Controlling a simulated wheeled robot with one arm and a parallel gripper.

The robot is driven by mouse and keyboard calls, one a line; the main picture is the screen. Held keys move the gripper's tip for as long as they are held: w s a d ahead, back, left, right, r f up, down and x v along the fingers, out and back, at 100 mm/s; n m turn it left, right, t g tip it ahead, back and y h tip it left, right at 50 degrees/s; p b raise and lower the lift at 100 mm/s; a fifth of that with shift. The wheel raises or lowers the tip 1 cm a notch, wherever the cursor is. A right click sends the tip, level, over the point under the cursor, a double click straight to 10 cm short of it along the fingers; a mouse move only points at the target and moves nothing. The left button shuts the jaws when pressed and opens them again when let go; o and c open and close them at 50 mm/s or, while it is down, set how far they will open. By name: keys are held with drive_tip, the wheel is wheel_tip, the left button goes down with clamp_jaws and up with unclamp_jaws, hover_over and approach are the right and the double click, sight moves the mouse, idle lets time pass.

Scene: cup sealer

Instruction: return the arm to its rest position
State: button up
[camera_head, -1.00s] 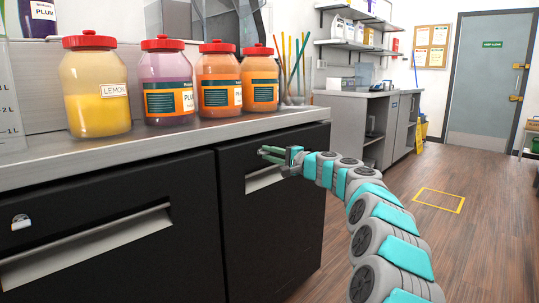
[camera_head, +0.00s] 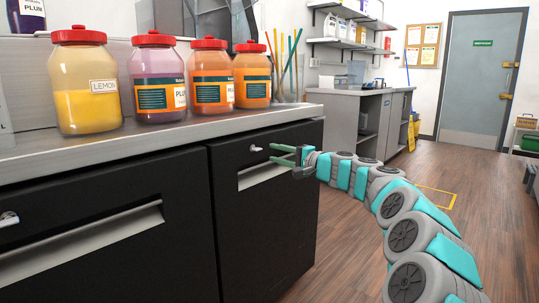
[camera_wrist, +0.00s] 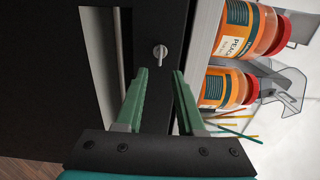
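My gripper (camera_head: 284,155) is in front of the black cabinet's right door (camera_head: 262,215), near its recessed handle and small lock. My arm (camera_head: 400,207) reaches in from the lower right of the head view. In the wrist view, the two green fingers of my gripper (camera_wrist: 160,97) stand apart with nothing between them. The silver lock (camera_wrist: 160,52) shows beyond the fingertips. I cannot tell from the frames whether the fingertips touch the door.
The counter (camera_head: 150,140) above holds several red-lidded jars, among them a lemon jar (camera_head: 86,85). A grey cabinet (camera_head: 340,120) and a door (camera_head: 481,75) stand farther back. The wooden floor (camera_head: 340,250) to the right is open, with a yellow marked square.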

drive_tip(key=shift+s+d, duration=0.45)
drive_tip(key=shift+d, duration=0.1)
drive_tip(key=s+a+f+n+g, duration=0.1)
drive_tip(key=s+a+n+g, duration=0.25)
drive_tip(key=s, duration=0.45)
drive_tip(key=s+a+n+g, duration=0.2)
drive_tip(key=s+a, duration=0.2)
drive_tip(key=s, duration=0.5)
drive_tip(key=s+f+n+g+h, duration=0.1)
drive_tip(key=s+f+g+h, duration=0.15)
drive_tip(key=s, duration=0.45)
drive_tip(key=s+f+n+g+h, duration=0.1)
drive_tip(key=s+f, duration=0.3)
drive_tip(key=s, duration=0.2)
drive_tip(key=s+d+f+g+h, duration=0.1)
drive_tip(key=s+d+f+h, duration=0.2)
drive_tip(key=s+d+f, duration=0.3)
drive_tip(key=s+d+f+g+h, duration=0.1)
drive_tip(key=s+d+f+h, duration=0.3)
drive_tip(key=s+d, duration=0.6)
drive_tip(key=s+d+f+g+h, duration=0.1)
drive_tip(key=s+d+f+h, duration=0.2)
drive_tip(key=s+d+f, duration=0.5)
drive_tip(key=s+d+p, duration=0.1)
drive_tip(key=s, duration=0.6)
drive_tip(key=shift+f+g+h, duration=0.25)
drive_tip(key=shift+g+h, duration=0.1)
drive_tip(key=shift+g, duration=0.05)
